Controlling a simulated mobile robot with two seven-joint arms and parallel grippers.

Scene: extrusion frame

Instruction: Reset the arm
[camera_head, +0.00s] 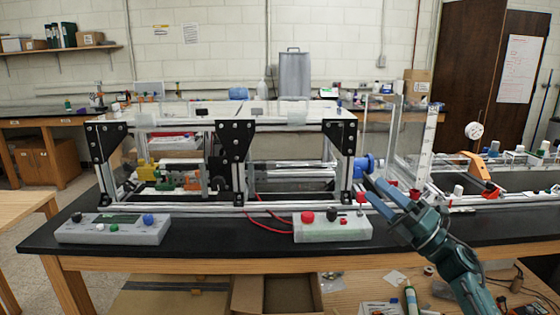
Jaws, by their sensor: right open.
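My right gripper (377,192) is at the right of the view, its arm coming up from the lower right. Its jaws are open, and I see nothing held between them. It is above the table's front part, close to the right end of the white control box (332,230) with red and black knobs. I cannot tell whether it touches the box. My left arm and gripper are not in view.
The aluminium extrusion frame (231,124) with black corner plates stands on the black-topped table (208,244). A grey control box (113,229) sits at the front left. A blue cylinder (366,164) is behind my gripper. The tabletop between the boxes is mostly clear.

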